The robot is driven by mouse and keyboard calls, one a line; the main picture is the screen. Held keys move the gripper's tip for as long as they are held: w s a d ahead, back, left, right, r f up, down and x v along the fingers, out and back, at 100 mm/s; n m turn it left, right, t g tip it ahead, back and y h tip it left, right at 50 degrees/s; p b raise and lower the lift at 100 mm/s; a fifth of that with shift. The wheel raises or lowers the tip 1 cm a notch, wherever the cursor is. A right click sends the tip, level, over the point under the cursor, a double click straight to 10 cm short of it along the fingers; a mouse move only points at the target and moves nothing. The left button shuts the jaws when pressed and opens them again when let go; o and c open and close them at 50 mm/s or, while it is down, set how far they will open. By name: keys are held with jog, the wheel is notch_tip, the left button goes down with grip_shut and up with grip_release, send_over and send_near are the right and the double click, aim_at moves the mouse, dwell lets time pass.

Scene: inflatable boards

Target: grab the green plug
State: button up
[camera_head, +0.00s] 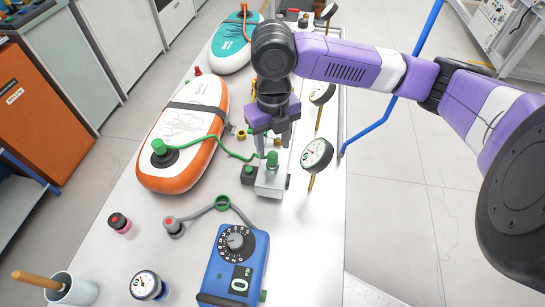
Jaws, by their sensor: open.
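A green plug (272,159) stands upright on a grey metal block (270,181) on the white table. A curly green cord (220,146) runs from near it to a green cap (158,146) on the orange-edged inflatable board (182,135). My gripper (273,145) points down with its jaws open, just above or around the green plug. One finger shows on each side; I cannot tell whether they touch it. Nothing is seen held between the fingers clear of the block.
A small black box (249,174) with a green top stands left of the block. Dial gauges (317,154) stand at the right edge. A blue pump (234,266) and grey hose (205,207) lie in front. A teal board (231,45) lies behind.

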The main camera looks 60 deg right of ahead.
aim_at(273, 154)
jog(key=shift+f+p, duration=0.5)
jog(key=shift+f, duration=1.85)
grip_shut()
